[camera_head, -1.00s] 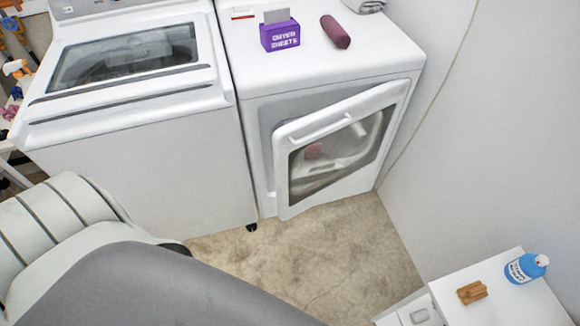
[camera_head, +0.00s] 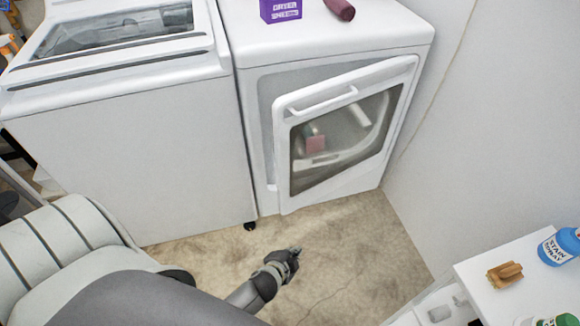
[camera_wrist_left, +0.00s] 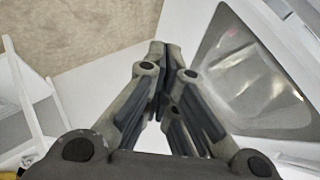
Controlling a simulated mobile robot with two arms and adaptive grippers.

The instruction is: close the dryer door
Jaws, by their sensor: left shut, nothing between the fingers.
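The white dryer (camera_head: 330,38) stands at the back right. Its door (camera_head: 283,160) is partly open: the left edge stands out from the front, and the right side is next to the wall. The door has a dark window (camera_head: 345,135) and a pale handle bar near its top. My left gripper (camera_head: 294,252) is shut and empty, low over the floor in front of the door and apart from it in the head view. In the left wrist view its closed fingers (camera_wrist_left: 165,48) show beside the door window (camera_wrist_left: 245,75). My right gripper is not in view.
A white washer (camera_head: 120,150) stands left of the dryer. A purple box (camera_head: 281,10) and a dark red roll (camera_head: 340,9) lie on the dryer. A white table (camera_head: 535,295) at bottom right holds a blue bottle (camera_head: 562,246) and a wooden brush (camera_head: 505,273). Beige floor lies clear between.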

